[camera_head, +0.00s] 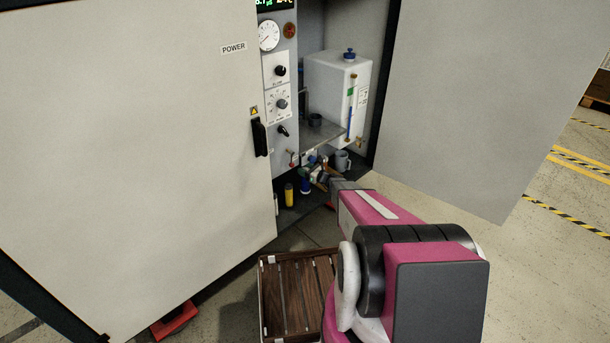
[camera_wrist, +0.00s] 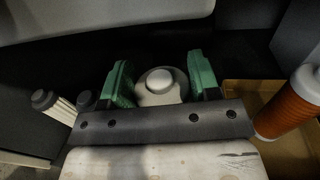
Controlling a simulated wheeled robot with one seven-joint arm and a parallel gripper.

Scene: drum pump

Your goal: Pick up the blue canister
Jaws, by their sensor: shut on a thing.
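The blue canister (camera_head: 305,187) shows small in the head view, low in the open cabinet, directly below my gripper (camera_head: 314,172). In the wrist view my gripper (camera_wrist: 160,84) has its two green fingers on either side of a round white cap (camera_wrist: 160,80), which fits the canister's top. The fingers are shut on it. The canister's body is hidden in the wrist view. I cannot tell whether it is clear of the cabinet floor.
A yellow bottle (camera_head: 289,194) stands left of the canister, and a grey mug (camera_head: 342,160) is to the right. A white tank (camera_head: 337,92) sits above. The open door (camera_head: 468,100) flanks the right. An orange cylinder (camera_wrist: 286,108) is right in the wrist view.

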